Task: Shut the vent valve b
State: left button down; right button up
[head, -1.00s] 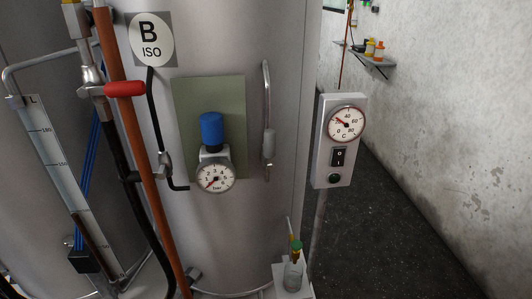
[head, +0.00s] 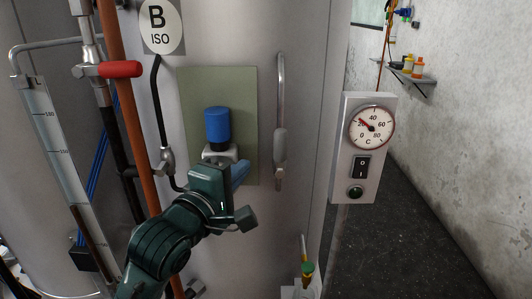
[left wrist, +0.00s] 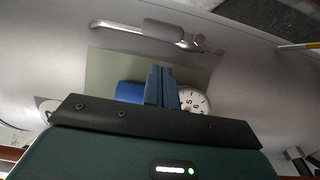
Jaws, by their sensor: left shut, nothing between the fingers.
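The steel tank (head: 310,60) carries a round "B ISO" label (head: 160,25). No part is marked as the vent valve. On the tank's green plate (head: 248,100) stands a blue knob (head: 217,125), also in the left wrist view (left wrist: 129,92). Right of the plate is a bent pipe with a grey sleeve (head: 280,143); it also shows in the left wrist view (left wrist: 164,29). A red handle (head: 121,69) sits on the pipework at left. My left gripper (head: 241,171) is shut and empty, just below the knob, covering the pressure gauge (left wrist: 195,102) in the head view.
A grey box with a temperature dial (head: 371,128) and switch stands right of the tank. An orange pipe (head: 125,120) and a sight tube (head: 58,135) run down the left. A green-capped item (head: 307,269) is at the bottom. Open floor (head: 415,225) lies right.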

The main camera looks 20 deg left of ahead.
aim_at(280, 154)
pick_arm(q)
jog(key=w+d+p, duration=0.1)
jog(key=w, duration=0.7)
jog(key=shift+w+d, duration=0.2)
jog(key=shift+w, duration=0.2)
pick_arm(e)
jog(key=shift+d, duration=0.2)
jog(key=shift+r, duration=0.1)
